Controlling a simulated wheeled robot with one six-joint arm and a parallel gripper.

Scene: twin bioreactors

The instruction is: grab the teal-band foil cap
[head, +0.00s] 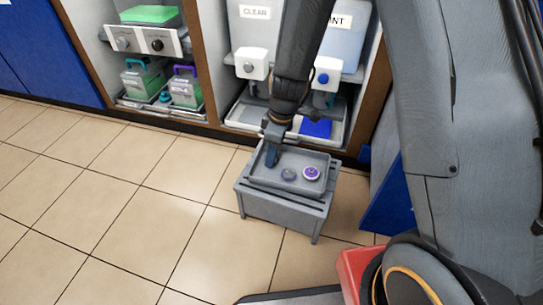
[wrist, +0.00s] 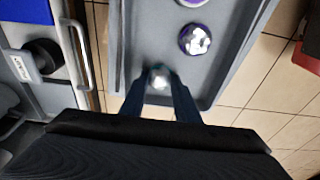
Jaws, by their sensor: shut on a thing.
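My gripper (head: 271,158) reaches down into the left part of a grey tray (head: 262,185) on a small grey stand. In the wrist view its two dark blue fingers (wrist: 160,88) are shut on a silver foil cap (wrist: 159,76). In the head view the fingers hide this cap. Two other caps lie to the right in the tray: a greyish foil cap (head: 289,174) and a purple-banded cap (head: 312,173). In the wrist view, a purple-banded foil cap (wrist: 194,39) lies apart from the fingers.
The grey stand (head: 282,212) is on the tiled floor before an open cabinet. Bottles with teal (head: 132,62) and purple (head: 185,69) handles stand at the left. Bags labelled CLEAR (head: 255,30) and partly hidden text (head: 345,42) hang behind. Floor left of the stand is free.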

